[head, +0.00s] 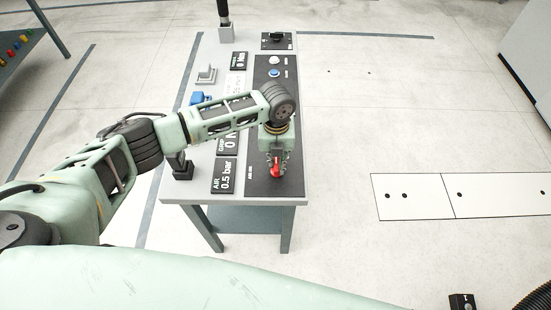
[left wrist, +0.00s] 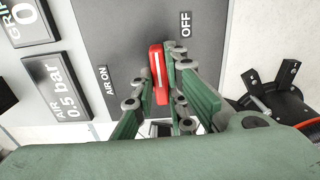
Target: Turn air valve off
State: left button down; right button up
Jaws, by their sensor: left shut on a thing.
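The air valve's red handle (left wrist: 158,75), with a white stripe along it, stands on the dark panel between the "AIR ON" label (left wrist: 106,80) and the "OFF" label (left wrist: 186,25). In the left wrist view it points nearly straight up the picture. My left gripper (left wrist: 163,82) is shut on the handle, with green fingers on both sides of it. In the head view the red handle (head: 276,171) shows at the tip of my left gripper (head: 275,162), near the bench's front edge. The handle's base is partly hidden. My right gripper is not identifiable.
The air display (head: 223,178) reads 0.5 bar. The bench (head: 190,186) also holds another display reading 0, a blue button (head: 273,73) and a black switch (head: 276,37). The floor right of the bench is mostly clear.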

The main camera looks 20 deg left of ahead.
aim_at(277, 162)
dwell(0.6)
pick_arm(q)
jog(key=c, duration=1.8)
grip_release()
jog(key=shift+o, duration=0.2)
jog(key=shift+r, duration=0.1)
notch_tip(277, 162, up, 12)
jog(key=shift+d, duration=0.1)
